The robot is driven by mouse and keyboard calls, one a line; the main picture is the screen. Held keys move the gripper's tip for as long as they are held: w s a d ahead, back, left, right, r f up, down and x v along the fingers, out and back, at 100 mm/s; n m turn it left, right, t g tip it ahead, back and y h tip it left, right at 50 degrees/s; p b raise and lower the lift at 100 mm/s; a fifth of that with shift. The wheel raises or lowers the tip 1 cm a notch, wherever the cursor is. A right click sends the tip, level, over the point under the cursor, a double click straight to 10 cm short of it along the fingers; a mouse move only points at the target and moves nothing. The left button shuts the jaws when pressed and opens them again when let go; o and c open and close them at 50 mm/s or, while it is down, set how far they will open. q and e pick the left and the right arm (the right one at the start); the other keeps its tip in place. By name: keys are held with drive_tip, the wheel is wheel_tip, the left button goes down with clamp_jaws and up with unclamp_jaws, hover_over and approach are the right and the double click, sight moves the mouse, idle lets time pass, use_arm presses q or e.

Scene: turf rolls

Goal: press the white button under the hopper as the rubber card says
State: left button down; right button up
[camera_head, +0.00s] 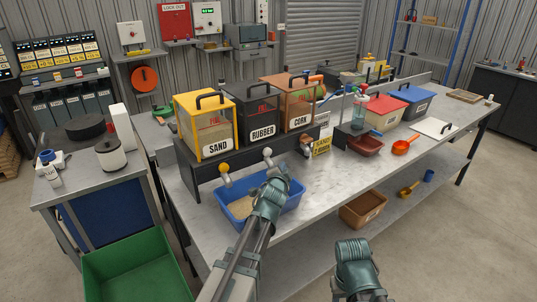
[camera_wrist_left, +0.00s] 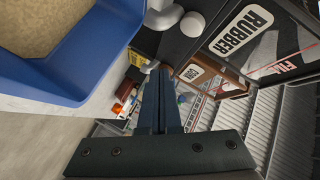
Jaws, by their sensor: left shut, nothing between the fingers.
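My right gripper (camera_head: 355,252) is low at the front, fingers unclear.
The blue tray (camera_head: 228,215) holds tan grains under the spouts. A brown bin (camera_head: 362,210) is on the lower shelf. The tabletop right of the blue tray is mostly clear.

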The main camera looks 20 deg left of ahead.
sight(270, 154)
use_arm(q)
drive_tip(key=w+a, duration=0.3)
drive_tip(key=a, duration=0.2)
drive_tip(key=shift+w, duration=0.4)
drive_tip(key=shift+w, duration=0.1)
idle(1.8)
drive_tip(key=shift+w+a, duration=0.2)
drive_tip(key=shift+a, duration=0.05)
drive_tip(key=shift+w+a, duration=0.35)
drive_tip(key=shift+a, duration=0.15)
idle(1.4)
drive_tip(key=shift+s+d, duration=0.65)
drive_tip(key=shift+d, duration=0.15)
drive_tip(key=shift+s+d, duration=0.8)
drive_tip(key=shift+d, duration=0.2)
drive_tip(key=shift+s+d, duration=0.75)
drive_tip(key=shift+d, duration=0.25)
